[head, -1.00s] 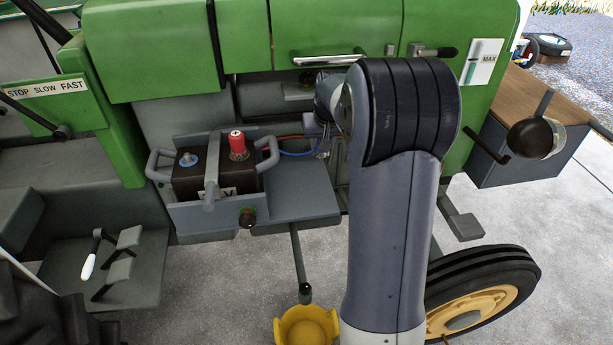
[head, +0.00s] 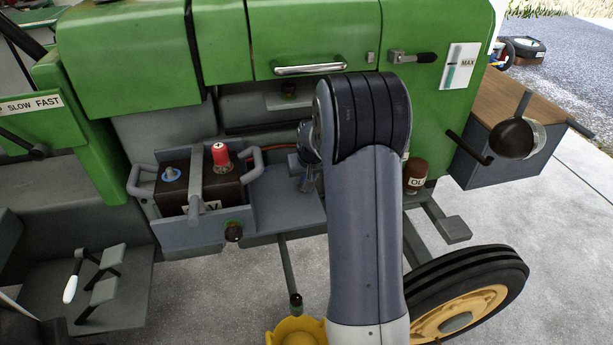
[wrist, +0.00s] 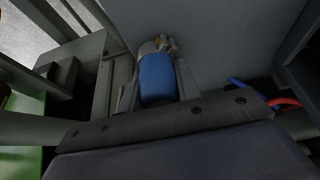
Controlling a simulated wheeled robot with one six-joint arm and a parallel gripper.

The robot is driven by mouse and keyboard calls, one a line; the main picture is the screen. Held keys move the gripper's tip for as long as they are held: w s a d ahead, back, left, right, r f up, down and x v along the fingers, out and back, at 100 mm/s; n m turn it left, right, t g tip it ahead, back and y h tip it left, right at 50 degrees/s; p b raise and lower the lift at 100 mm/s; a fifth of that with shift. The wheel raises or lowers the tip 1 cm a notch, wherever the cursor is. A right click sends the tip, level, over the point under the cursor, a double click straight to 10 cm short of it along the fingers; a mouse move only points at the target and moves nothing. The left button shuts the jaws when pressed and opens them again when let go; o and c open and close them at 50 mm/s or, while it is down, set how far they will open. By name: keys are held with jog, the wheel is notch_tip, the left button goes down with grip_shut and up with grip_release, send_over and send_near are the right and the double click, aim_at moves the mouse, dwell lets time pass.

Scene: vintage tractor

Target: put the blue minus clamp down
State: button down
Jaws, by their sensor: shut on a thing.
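The blue minus clamp (wrist: 156,78) is between the two fingers of my gripper (wrist: 158,85) in the wrist view, with its metal end pointing away. In the head view my gripper (head: 306,181) shows only in part beside my arm, low over the grey shelf (head: 287,215) right of the battery. The battery (head: 187,187) has a blue-topped post (head: 172,174) on the left and a red cap (head: 220,154) on the right. I cannot tell whether the clamp touches the shelf.
A grey bar (head: 197,180) crosses the battery, and handles flank it. A blue cable (wrist: 246,89) and a red cable (wrist: 285,103) lie right of my gripper. A brown can (head: 415,174) stands right of my arm. A yellow bowl-like thing (head: 292,333) is below.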

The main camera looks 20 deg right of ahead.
jog(key=shift+f, duration=0.2)
jog(key=c, duration=1)
grip_release()
jog(key=shift+r, duration=0.1)
jog(key=shift+c, duration=0.2)
jog(key=shift+s+r, duration=0.1)
jog(key=shift+r, duration=0.35)
jog(key=d+v, duration=0.1)
jog(key=v, duration=1)
jog(key=shift+a, duration=0.5)
jog(key=shift+s, duration=0.1)
